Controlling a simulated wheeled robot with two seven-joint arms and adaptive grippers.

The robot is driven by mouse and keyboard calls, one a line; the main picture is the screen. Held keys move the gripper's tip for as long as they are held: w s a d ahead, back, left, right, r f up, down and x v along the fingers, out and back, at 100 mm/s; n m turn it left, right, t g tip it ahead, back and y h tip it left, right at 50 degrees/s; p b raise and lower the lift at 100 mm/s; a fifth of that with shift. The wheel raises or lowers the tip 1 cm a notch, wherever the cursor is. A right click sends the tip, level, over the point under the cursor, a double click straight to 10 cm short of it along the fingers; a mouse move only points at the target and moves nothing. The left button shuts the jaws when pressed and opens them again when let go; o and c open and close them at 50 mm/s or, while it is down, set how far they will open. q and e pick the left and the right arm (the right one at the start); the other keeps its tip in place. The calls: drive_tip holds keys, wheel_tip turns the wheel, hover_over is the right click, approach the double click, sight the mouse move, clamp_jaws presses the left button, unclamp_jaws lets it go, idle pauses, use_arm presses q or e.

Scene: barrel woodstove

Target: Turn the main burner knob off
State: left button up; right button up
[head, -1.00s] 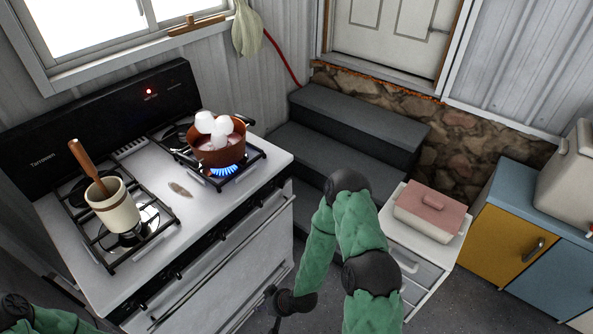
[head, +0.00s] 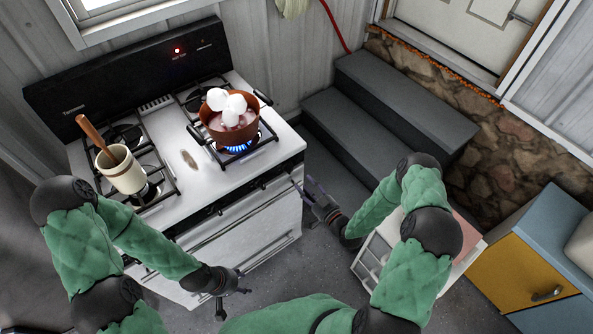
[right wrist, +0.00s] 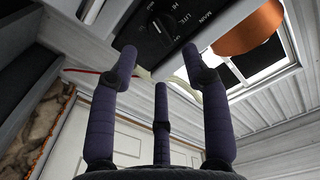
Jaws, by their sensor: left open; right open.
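The stove (head: 172,150) is white with a black front strip. In the right wrist view, a black knob (right wrist: 163,22) sits on a dark panel with the words "LITE", "HI" and "MAIN" beside it. The front right burner (head: 240,148) shows a blue flame under a copper-coloured pot (head: 226,122). My right gripper (head: 308,188) is open at the stove's front right corner. In the right wrist view its spread fingers (right wrist: 160,62) point toward the knob, with no visible contact. My left gripper (head: 234,296) is open and empty, low in front of the stove.
A cream crock (head: 122,172) with a wooden-handled tool stands on the front left burner. White lumps (head: 228,101) rise from the pot. Dark steps (head: 400,115) lie right of the stove. A white drawer unit (head: 370,262) and yellow-and-blue cabinet (head: 520,262) stand further right.

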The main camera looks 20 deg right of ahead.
sight(289, 168)
drive_tip(key=x, duration=0.7)
drive_tip(key=shift+w+f, duration=0.1)
drive_tip(key=shift+w, duration=0.25)
clamp_jaws()
